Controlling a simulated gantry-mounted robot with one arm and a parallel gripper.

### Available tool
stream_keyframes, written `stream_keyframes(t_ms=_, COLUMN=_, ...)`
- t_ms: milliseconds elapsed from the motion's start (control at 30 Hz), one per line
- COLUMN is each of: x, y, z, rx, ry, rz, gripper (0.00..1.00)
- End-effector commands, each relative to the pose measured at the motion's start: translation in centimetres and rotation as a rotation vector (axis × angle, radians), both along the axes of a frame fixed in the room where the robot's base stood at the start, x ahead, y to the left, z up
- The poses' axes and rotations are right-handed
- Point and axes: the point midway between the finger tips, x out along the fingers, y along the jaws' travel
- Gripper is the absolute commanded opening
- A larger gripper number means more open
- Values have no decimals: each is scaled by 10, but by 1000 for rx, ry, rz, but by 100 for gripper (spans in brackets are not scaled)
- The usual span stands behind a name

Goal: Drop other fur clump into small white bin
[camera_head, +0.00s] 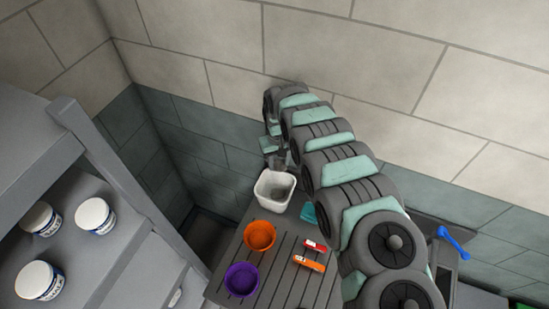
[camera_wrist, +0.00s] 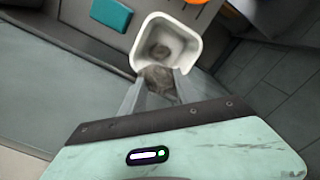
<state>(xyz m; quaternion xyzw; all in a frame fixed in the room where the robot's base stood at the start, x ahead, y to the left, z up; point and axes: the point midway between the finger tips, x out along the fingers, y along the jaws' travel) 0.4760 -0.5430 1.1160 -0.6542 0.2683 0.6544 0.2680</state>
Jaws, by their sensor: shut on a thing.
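The small white bin (camera_head: 272,203) stands at the back of the slatted table in the head view. In the wrist view the bin (camera_wrist: 178,36) lies just beyond my fingertips, and one grey-brown fur clump (camera_wrist: 160,51) is inside it. My gripper (camera_wrist: 158,88) is shut on the other fur clump (camera_wrist: 156,75), a grey-brown tuft at the near rim of the bin. In the head view my gripper (camera_head: 275,160) points down above the back of the bin. The held clump cannot be made out there.
An orange bowl (camera_head: 260,236) and a purple bowl (camera_head: 241,280) stand in front of the bin. Red (camera_head: 315,245) and orange (camera_head: 309,263) items and a teal block (camera_head: 308,213) lie to the right. White jars (camera_head: 95,215) sit on the left shelves. The wall is close behind my arm.

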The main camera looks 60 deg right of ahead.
Motion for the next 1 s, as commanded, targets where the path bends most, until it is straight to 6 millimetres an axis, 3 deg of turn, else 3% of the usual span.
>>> stream_keyframes(t_ms=33, x=0, y=0, z=-11, rx=1, ry=-1, rz=-1, gripper=1)
stream_keyframes(t_ms=300, x=0, y=0, z=-41, rx=1, ry=-1, rz=-2, gripper=1)
stream_keyframes(t_ms=667, x=1, y=0, z=-43, rx=-1, ry=-1, rz=-1, gripper=1)
stream_keyframes(t_ms=700, x=1, y=0, z=-43, rx=0, ry=-1, rz=-1, gripper=41)
stream_keyframes(t_ms=1000, x=1, y=0, z=-43, rx=0, ry=-1, rz=-1, gripper=63)
